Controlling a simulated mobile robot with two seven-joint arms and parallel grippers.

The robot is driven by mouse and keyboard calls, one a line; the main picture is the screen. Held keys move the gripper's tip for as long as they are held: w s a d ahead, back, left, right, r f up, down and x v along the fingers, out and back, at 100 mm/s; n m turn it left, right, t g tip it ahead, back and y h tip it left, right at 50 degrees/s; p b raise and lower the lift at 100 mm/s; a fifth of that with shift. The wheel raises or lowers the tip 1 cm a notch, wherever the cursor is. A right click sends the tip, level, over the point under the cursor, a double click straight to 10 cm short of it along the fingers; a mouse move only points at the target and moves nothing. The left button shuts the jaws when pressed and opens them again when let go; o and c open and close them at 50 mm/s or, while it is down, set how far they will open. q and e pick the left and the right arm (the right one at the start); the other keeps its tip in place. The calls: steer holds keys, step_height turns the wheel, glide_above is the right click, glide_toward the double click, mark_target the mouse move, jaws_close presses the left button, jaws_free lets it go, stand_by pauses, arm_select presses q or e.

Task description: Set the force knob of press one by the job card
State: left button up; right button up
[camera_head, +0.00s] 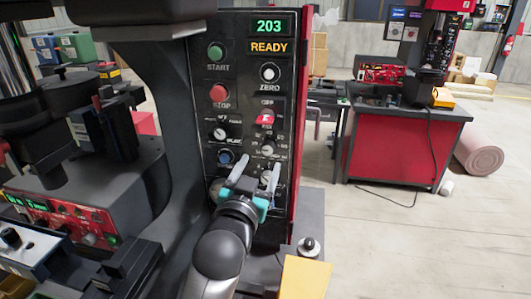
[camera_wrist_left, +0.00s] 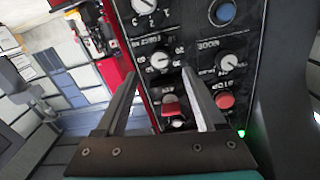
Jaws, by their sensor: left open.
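The press panel (camera_head: 245,112) stands at centre, dark, with a display reading 203 and READY. In the left wrist view the panel is upside down, and the right-column knob (camera_wrist_left: 160,62) appears between the fingertips (camera_wrist_left: 158,76); contact cannot be told. No job card is legible. My right gripper is not in view.
A red switch (camera_head: 265,118) and a red STOP button (camera_head: 219,93) sit above the knobs. Red-fronted instruments (camera_head: 75,212) crowd the left. A small joystick-like knob (camera_head: 308,246) and a yellow sheet or block (camera_head: 304,278) are at lower right. Floor is open further right.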

mark_target(267, 150)
arm_select(q)
steer(key=shift+x, duration=3.05)
jaws_close()
